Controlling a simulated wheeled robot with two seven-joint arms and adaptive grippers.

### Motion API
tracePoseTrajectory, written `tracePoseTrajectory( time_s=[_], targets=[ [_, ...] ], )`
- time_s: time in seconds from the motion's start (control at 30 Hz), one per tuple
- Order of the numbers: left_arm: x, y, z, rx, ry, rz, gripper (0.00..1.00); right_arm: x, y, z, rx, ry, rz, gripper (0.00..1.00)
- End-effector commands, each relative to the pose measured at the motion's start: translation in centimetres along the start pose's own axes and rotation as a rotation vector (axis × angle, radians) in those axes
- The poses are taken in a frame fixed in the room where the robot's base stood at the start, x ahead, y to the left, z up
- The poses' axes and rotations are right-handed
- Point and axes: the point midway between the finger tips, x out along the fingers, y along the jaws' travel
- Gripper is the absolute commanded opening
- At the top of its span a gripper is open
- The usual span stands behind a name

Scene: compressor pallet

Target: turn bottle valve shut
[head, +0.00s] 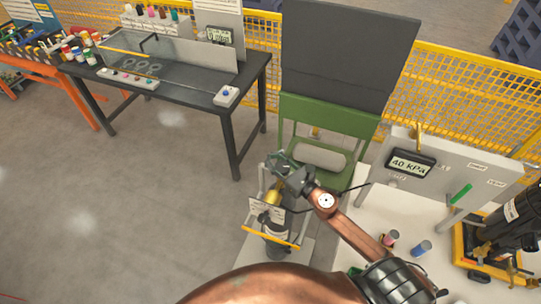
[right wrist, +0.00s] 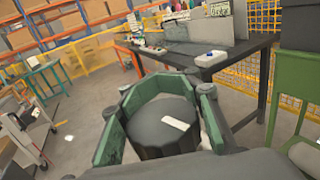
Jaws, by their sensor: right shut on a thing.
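The gas bottle (head: 277,228) stands upright in a stand at the lower middle of the head view, with a brass-coloured valve body (head: 273,195) and a hanging label on it. My right gripper (head: 283,164) is over the top of the bottle. In the right wrist view its green-padded fingers (right wrist: 158,108) are shut around the dark round valve knob (right wrist: 160,130), which has a white mark on top. In the head view the gripper hides the knob. My left gripper is not in view.
A panel with a gauge reading 40 kPa (head: 409,164) and a green lever (head: 461,195) stands to the right. A dark workbench (head: 190,92) is at the back left. The floor at left is clear.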

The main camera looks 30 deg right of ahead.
Motion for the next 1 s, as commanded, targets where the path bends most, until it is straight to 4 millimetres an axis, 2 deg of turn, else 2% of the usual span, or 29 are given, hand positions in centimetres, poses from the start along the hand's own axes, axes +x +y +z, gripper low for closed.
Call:
tracePoseTrajectory(
  time_s=[0.03, 0.1, 0.4, 0.7, 1.0],
  targets=[
    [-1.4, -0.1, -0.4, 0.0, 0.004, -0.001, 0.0, -0.1, -0.2, 0.5, 0.003, 0.003, -0.04, 0.0],
    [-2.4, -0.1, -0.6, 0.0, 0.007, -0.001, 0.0, -0.1, -0.5, 0.5, 0.003, 0.003, -0.096, 0.0],
    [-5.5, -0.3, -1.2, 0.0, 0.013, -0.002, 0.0, -0.3, -1.6, 0.2, 0.003, 0.003, -0.311, 0.0],
    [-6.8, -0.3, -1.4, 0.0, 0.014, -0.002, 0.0, -0.5, -2.3, 0.0, -0.001, 0.002, -0.432, 0.0],
    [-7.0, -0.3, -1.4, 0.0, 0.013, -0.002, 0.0, -0.6, -2.5, -0.1, -0.001, 0.003, -0.461, 0.0]
  ],
)
